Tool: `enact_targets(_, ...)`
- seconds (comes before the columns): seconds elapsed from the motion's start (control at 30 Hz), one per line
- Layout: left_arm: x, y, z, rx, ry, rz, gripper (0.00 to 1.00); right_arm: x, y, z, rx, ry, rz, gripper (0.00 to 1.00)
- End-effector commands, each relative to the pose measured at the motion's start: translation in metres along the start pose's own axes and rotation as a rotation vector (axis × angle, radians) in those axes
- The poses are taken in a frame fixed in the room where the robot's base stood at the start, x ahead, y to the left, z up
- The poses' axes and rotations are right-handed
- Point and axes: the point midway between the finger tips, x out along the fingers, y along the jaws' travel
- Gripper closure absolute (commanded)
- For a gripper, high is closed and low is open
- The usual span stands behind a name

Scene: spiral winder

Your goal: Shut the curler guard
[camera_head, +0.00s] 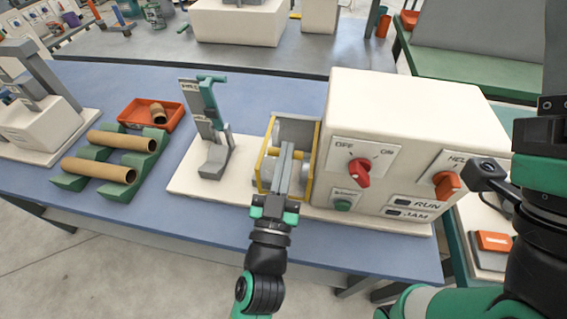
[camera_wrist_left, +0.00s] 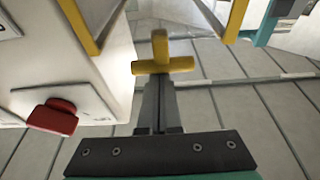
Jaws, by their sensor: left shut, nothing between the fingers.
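The curler guard (camera_head: 316,152) is a yellow frame on the winder, around grey rollers (camera_head: 295,130) left of the white control box. Its yellow bars also show at the top of the left wrist view (camera_wrist_left: 78,26), with a yellow T-shaped piece (camera_wrist_left: 160,66) between them. My left gripper (camera_head: 287,148) reaches over the frame from the front with its fingers shut and empty. In the left wrist view the fingertips (camera_wrist_left: 158,84) end right at the yellow T piece; I cannot tell whether they touch.
The white control box (camera_head: 400,115) has a red OFF/ON knob (camera_head: 359,172), a green button (camera_head: 342,205) and an orange knob (camera_head: 446,184). A grey-green stand (camera_head: 213,125) is left of the guard. Cardboard tubes (camera_head: 100,170) on green cradles and a red tray (camera_head: 135,112) lie farther left.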

Motion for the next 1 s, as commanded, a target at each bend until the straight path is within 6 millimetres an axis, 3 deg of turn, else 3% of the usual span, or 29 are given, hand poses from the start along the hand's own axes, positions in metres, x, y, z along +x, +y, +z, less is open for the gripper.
enact_targets(0.57,0.0,-0.001,0.001,0.001,0.001,-0.002,1.0,-0.002,0.0,0.002,0.0,0.0,0.0,0.5)
enact_targets(0.67,0.005,-0.001,-0.008,0.001,0.002,-0.003,1.0,0.004,0.0,-0.004,0.0,0.0,0.0,0.5)
enact_targets(0.83,0.026,-0.003,-0.044,0.001,0.009,-0.006,1.0,0.024,0.0,-0.022,0.0,0.0,0.0,0.5)
enact_targets(0.87,0.011,-0.002,-0.033,0.002,0.002,-0.004,1.0,0.02,0.0,-0.019,0.0,0.001,0.0,0.5)
enact_targets(1.0,-0.03,-0.002,-0.033,0.002,0.005,-0.003,1.0,0.022,0.0,-0.02,0.0,0.0,0.0,0.5)
